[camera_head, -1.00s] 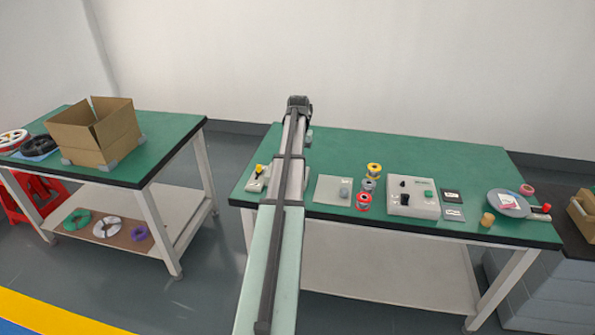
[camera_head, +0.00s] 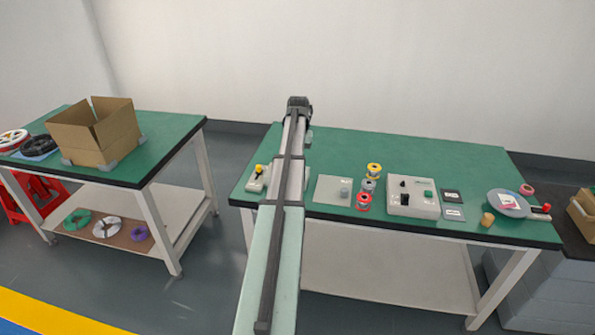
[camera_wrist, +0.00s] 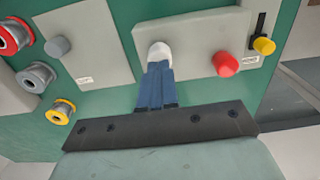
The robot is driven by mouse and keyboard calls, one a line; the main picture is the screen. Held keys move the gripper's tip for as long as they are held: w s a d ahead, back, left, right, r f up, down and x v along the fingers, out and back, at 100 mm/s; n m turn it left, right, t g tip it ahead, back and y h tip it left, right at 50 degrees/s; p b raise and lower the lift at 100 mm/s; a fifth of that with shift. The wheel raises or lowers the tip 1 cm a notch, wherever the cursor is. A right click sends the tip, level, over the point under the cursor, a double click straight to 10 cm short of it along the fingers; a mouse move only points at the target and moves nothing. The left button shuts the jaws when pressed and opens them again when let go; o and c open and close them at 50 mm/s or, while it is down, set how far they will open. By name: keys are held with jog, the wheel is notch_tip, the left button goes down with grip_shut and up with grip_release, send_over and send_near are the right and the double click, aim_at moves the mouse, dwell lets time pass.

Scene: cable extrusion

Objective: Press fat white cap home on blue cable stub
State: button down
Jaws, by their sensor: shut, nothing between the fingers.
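The fat white cap (camera_wrist: 159,52) stands in the wrist view near the left end of a light grey plate (camera_wrist: 193,35). My gripper (camera_wrist: 158,68) is shut, its blue fingers together with nothing between them. The fingertips meet the lower edge of the cap in the picture; whether they touch it I cannot tell. I cannot make out the blue cable stub; the cap and my fingers may hide it. In the head view my own arm covers the cap and gripper.
A second plate with a grey cap (camera_wrist: 57,46) and several wire spools (camera_wrist: 36,77) lie to the left. In the head view a control box (camera_head: 413,198) stands on the green table (camera_head: 400,155).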

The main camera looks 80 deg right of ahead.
jog(key=shift+f, duration=1.15)
dwell(1.3)
jog(key=shift+r, duration=3.5)
jog(key=shift+w, duration=0.1)
